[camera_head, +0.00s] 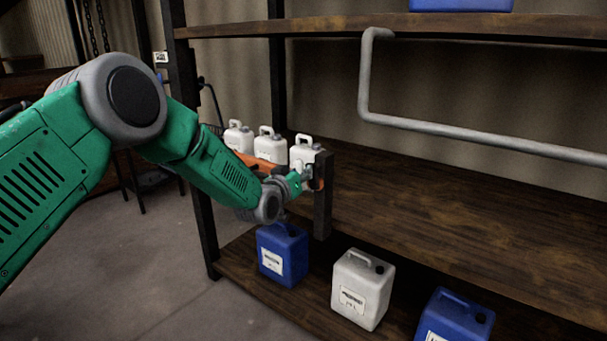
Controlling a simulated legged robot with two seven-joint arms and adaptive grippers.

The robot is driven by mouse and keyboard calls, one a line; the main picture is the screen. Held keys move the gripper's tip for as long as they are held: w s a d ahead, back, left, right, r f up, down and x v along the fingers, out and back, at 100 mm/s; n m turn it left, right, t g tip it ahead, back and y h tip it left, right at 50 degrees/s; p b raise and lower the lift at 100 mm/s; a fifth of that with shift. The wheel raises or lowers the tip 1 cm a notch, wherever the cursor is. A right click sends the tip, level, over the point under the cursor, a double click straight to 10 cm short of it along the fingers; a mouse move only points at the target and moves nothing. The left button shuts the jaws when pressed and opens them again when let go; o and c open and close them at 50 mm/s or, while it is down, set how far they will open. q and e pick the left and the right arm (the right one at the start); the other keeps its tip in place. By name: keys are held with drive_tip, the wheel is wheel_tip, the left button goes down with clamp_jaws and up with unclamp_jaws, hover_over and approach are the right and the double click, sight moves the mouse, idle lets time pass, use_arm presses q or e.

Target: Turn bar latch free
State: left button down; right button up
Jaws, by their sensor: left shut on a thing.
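An orange bar (243,158) runs in front of the white jugs on the middle shelf, partly hidden by my left arm. Its right end meets a short dark upright post (322,205) at the shelf's front edge. My left gripper (308,181) is at the upper part of this post, shut on a small part there that I take to be the bar latch. The fingers and wrist mostly cover the latch, so its angle cannot be told. My right gripper is not in view.
Several white jugs (269,147) stand behind the bar. A grey bent pipe (470,133) crosses above the bare right part of the middle shelf (450,220). Below stand a blue jug (282,254), a white jug (361,288) and another blue jug (453,318).

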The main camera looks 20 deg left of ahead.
use_arm(q)
drive_tip(key=n, duration=0.3)
drive_tip(key=shift+a+f+g+b, duration=0.15)
drive_tip(key=shift+a+g+b, duration=0.15)
drive_tip(key=shift+a+b, duration=0.05)
drive_tip(key=n+b, duration=0.1)
drive_tip(key=n, duration=0.2)
drive_tip(key=shift+w+a+f+n+g+h+b, duration=0.1)
drive_tip(key=shift+a+f+n+g+h+b, duration=0.1)
drive_tip(key=shift+n+g+h+b, duration=0.15)
drive_tip(key=n+b, duration=0.1)
drive_tip(key=n+h+b, duration=0.1)
drive_tip(key=n, duration=0.1)
drive_tip(key=shift+f+g+b, duration=0.25)
drive_tip(key=shift+g+b, duration=0.1)
drive_tip(key=shift+f+n+g+h+b, duration=0.15)
drive_tip(key=shift+n+h+b, duration=0.1)
drive_tip(key=shift+n+b, duration=0.65)
drive_tip(key=shift+f+n+g+h+b, duration=0.1)
drive_tip(key=shift+n+g+h+b, duration=0.1)
drive_tip(key=shift+n+b, duration=0.6)
drive_tip(key=c, duration=1.4)
unclamp_jaws()
drive_tip(key=shift+c, duration=0.2)
drive_tip(key=shift+o, duration=0.4)
drive_tip(key=shift+a, duration=0.1)
drive_tip(key=shift+a+r, duration=0.1)
drive_tip(key=shift+r, duration=0.15)
